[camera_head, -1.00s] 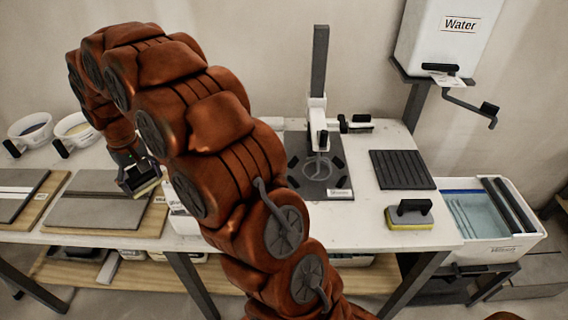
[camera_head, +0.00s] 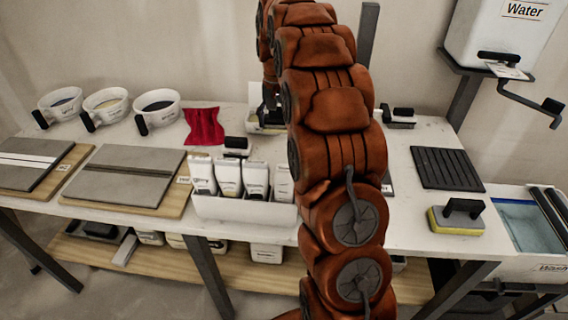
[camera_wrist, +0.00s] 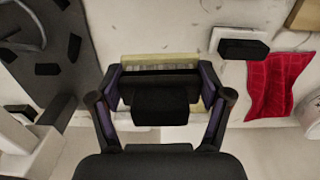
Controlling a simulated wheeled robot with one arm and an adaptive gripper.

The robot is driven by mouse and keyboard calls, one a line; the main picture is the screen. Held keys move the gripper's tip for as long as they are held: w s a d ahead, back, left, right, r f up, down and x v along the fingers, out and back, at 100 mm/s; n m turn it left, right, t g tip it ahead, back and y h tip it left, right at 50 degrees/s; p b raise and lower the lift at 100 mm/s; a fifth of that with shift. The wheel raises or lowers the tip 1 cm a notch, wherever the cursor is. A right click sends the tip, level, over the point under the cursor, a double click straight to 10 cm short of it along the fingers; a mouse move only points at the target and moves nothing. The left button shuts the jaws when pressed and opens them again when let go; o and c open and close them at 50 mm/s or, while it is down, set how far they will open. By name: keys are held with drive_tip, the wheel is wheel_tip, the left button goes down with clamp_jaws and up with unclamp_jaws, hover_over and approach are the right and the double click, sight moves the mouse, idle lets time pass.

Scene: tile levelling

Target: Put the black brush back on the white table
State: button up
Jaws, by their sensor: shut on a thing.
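My gripper (camera_wrist: 161,88) is shut on the black brush (camera_wrist: 160,106), gripping its black handle from both sides. A pale yellowish strip shows along the brush's far edge. In the head view my gripper (camera_head: 268,106) is over the back part of the white table (camera_head: 408,232), left of my arm. In the wrist view the white table (camera_wrist: 163,28) lies under the brush. I cannot tell whether the brush touches it.
A black-topped white block (camera_head: 236,146) and a red cloth (camera_head: 204,126) lie left of the gripper. A bottle rack (camera_head: 244,209) stands in front. Three bowls and tiles are farther left. In the wrist view a dark plate (camera_wrist: 62,60) with a stand lies left.

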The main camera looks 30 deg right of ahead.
sight(283, 156)
drive_tip(key=shift+s+d+f+m, duration=0.15)
drive_tip(key=shift+d, duration=0.3)
drive_tip(key=shift+s+d+f+m, duration=0.1)
drive_tip(key=shift+d+m, duration=0.05)
drive_tip(key=shift+d, duration=0.3)
drive_tip(key=shift+f, duration=0.2)
drive_tip(key=shift+f+p, duration=0.5)
drive_tip(key=shift+f, duration=4.2)
drive_tip(key=shift+f, duration=0.15)
drive_tip(key=o, duration=1.3)
wheel_tip(283, 156, up, 12)
drive_tip(key=shift+r+b, duration=0.2)
drive_tip(key=shift+b, duration=0.55)
